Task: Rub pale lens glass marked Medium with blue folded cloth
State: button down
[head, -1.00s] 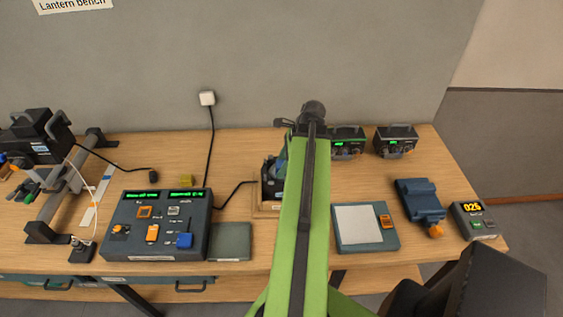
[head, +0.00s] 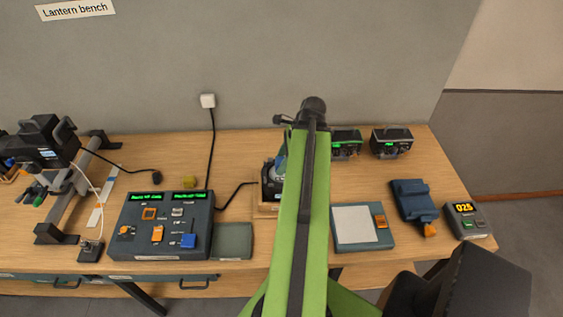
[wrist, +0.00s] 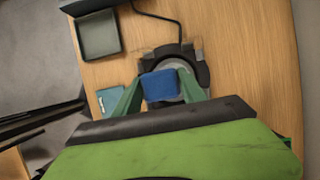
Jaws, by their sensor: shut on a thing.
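In the wrist view, the blue folded cloth (wrist: 160,85) sits between the two green fingers of my gripper (wrist: 160,92), which is shut on it. Behind the cloth is a dark round holder (wrist: 150,62) with a pale grey disc (wrist: 184,64) in it, partly covered by the cloth. I cannot tell whether the cloth touches the disc, and no Medium mark is legible.
A fader panel (head: 133,215) and a grey-green tray (head: 233,241) stand left of my arm. A pale pad (head: 355,224), a blue clamp-like device (head: 413,200) and a yellow-digit display box (head: 466,220) stand right. Two dark boxes (head: 391,141) with green displays stand at the back.

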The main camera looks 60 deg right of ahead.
jog(key=shift+r, duration=0.45)
notch_tip(320, 180, up, 3)
jog(key=p, duration=0.3)
jog(key=shift+r, duration=0.15)
